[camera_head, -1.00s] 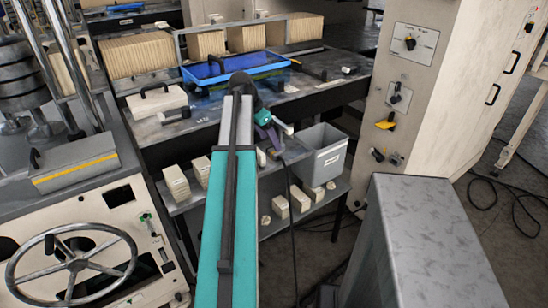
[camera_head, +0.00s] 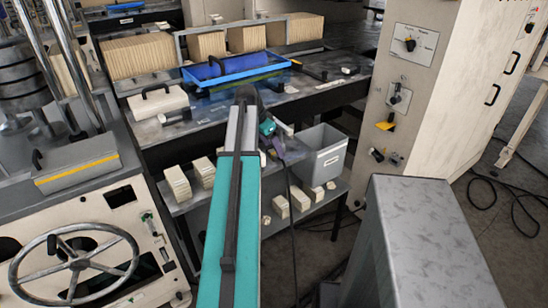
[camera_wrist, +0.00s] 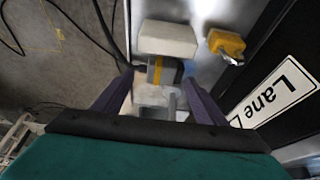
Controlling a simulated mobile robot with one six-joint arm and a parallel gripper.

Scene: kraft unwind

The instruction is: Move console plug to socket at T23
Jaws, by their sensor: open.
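My gripper (camera_head: 277,146) is beyond my teal arm link, over the near edge of the bench and left of a grey bin. In the wrist view my gripper (camera_wrist: 158,92) has its two purple fingers apart. A small grey piece with a yellow band (camera_wrist: 157,70) shows between and just beyond the fingertips; it may be the console plug, but I cannot tell for sure. Pale, partly hidden shapes lie below it, between the fingers. I cannot tell whether anything touches the fingers. No T23 label is readable, so I cannot pick out that socket.
The grey bin (camera_head: 318,158) stands right of my gripper. In the wrist view a white block (camera_wrist: 167,38), a yellow piece (camera_wrist: 226,44) and a "Lane" sign (camera_wrist: 280,92) lie close by. A switch panel (camera_head: 410,45) is on the cabinet at right. A dark cable hangs below the bench.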

